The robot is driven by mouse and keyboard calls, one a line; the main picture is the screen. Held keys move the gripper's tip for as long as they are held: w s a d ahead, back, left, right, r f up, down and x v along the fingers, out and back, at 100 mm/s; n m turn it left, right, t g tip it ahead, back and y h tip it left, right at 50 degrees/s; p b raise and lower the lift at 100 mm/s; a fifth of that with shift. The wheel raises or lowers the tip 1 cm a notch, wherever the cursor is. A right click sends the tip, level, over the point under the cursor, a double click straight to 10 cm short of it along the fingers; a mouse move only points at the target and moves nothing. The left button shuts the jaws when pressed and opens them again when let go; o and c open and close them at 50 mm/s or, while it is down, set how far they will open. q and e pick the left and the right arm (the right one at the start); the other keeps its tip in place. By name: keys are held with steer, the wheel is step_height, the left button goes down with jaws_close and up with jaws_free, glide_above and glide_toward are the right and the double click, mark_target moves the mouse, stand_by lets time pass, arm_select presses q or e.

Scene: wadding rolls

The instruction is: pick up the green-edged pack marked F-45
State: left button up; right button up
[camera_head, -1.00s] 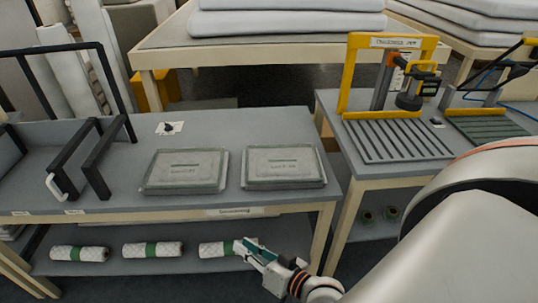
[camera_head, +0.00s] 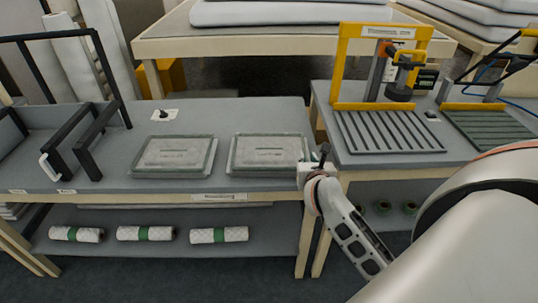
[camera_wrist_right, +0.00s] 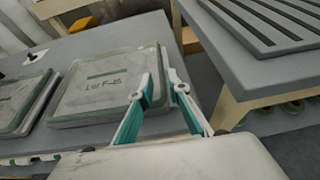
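Two flat, clear-wrapped packs with green edges lie on the grey bench: the left pack (camera_head: 173,154) and the right pack (camera_head: 267,154). In the wrist view the nearer pack (camera_wrist_right: 100,88) has a label that seems to read "Lot F-45", though the digits are blurred. The other pack (camera_wrist_right: 22,100) is partly cut off there, its print unreadable. My right gripper (camera_head: 318,165) is at the right end of the right pack. Its teal-lined fingers (camera_wrist_right: 163,84) stand apart at the pack's right edge; contact cannot be told. My left gripper is not in view.
Several wadding rolls with green bands, one here (camera_head: 219,235), lie on the lower shelf. A black rack (camera_head: 95,140) stands at the bench's left. A second bench with a slatted plate (camera_head: 385,133) and yellow frame (camera_head: 343,65) stands right, across a gap.

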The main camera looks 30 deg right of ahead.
mark_target(304, 149)
steer(key=shift+x, duration=1.25)
steer(key=x, duration=0.5)
steer(key=shift+w, duration=0.15)
jaws_close()
